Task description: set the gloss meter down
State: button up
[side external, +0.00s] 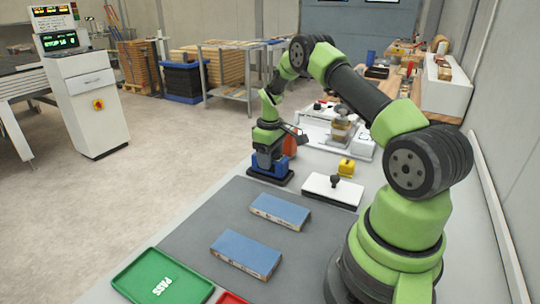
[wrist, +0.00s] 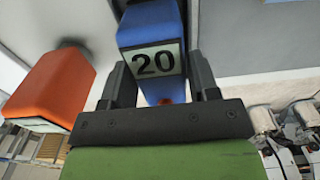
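A blue gloss meter with a white "20" label (wrist: 158,61) sits between the two fingers of my gripper (wrist: 162,88) in the wrist view. The fingers lie against its sides, so my gripper looks shut on it. In the side view, my gripper (side external: 268,147) points down over the blue meter (side external: 268,166), which is upright at a dark base plate (side external: 270,178) by the grey mat's far edge. Whether the meter touches the plate cannot be told. An orange meter-like block (wrist: 52,88) stands beside it and shows partly behind my gripper in the side view (side external: 291,146).
Two blue panels (side external: 280,209) (side external: 246,252) lie on the grey mat (side external: 200,232). A green PASS tray (side external: 140,280) and red tray edge (side external: 231,298) are in front. A white plate with a black knob (side external: 322,192), a yellow block (side external: 346,167) and a white machine (side external: 318,130) stand right.

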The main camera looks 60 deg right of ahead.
jog(key=shift+o, duration=1.4)
notch_tip(320, 180, up, 12)
jog(key=a+r+t, duration=0.2)
jog(key=a+r, duration=0.5)
jog(key=r, duration=0.2)
jog(key=s+a+r+m+t, duration=0.1)
jog(key=s+a+r+t, duration=0.1)
jog(key=s+a+r, duration=0.35)
jog(key=s+a+r+m+t, duration=0.1)
jog(key=s+a+r+m, duration=0.15)
jog(key=s+a, duration=0.5)
jog(key=s+a+f+t+y, duration=0.1)
jog(key=s+a+t+y, duration=0.1)
jog(key=s+a, duration=0.3)
jog(key=shift+s+a+f, duration=0.4)
jog(key=shift+s, duration=0.2)
